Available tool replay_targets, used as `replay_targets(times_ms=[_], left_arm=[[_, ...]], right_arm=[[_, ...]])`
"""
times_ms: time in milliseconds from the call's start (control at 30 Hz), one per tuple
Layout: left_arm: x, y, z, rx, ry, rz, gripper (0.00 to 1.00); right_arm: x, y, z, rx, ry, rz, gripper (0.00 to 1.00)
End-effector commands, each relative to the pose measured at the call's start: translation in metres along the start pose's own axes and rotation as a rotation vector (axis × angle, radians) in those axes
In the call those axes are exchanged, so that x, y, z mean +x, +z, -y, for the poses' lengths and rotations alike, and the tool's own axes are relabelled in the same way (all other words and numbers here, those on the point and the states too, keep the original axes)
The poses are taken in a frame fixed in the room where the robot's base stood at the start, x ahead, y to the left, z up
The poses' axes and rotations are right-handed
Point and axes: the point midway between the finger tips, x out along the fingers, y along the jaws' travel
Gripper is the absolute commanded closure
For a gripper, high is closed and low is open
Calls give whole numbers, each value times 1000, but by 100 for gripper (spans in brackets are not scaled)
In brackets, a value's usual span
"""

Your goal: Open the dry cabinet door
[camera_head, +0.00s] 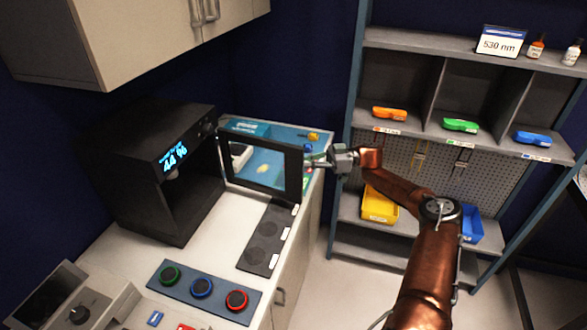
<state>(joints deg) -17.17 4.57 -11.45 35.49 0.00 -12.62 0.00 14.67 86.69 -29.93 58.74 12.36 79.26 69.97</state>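The dry cabinet (125,165) is a black box on the counter at the left, with a blue lit "44 %" readout (175,157). Its black-framed glass door (292,175) stands swung out to the right, well away from the cabinet front, and the dark inside is partly visible. My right arm comes in from the lower right. My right gripper (318,160) is at the door's outer edge, on the far right side of the frame. The fingertips are small, and whether they touch or grip the door is unclear. My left gripper is out of view.
A dark mat (268,238) with round pads lies on the counter below the door. A panel with three coloured knobs (203,290) is in front. A blue-topped area (278,132) lies behind the door. Shelves (400,127) with coloured items stand at the right. Wall cupboards (130,40) hang above.

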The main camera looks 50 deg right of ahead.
Motion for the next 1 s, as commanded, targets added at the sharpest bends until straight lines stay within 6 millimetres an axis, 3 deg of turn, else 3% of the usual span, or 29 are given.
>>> replay_targets(times_ms=[400, 433, 667, 1000], left_arm=[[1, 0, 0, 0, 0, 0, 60], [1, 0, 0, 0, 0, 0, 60], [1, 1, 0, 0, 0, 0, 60], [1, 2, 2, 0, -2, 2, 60]], right_arm=[[-2, 2, -1, 4, 2, 5, 100], [-2, 2, -1, 4, 2, 5, 91], [1, 1, -1, 2, -1, 3, 75], [-2, 1, -2, 1, 0, 2, 75]])
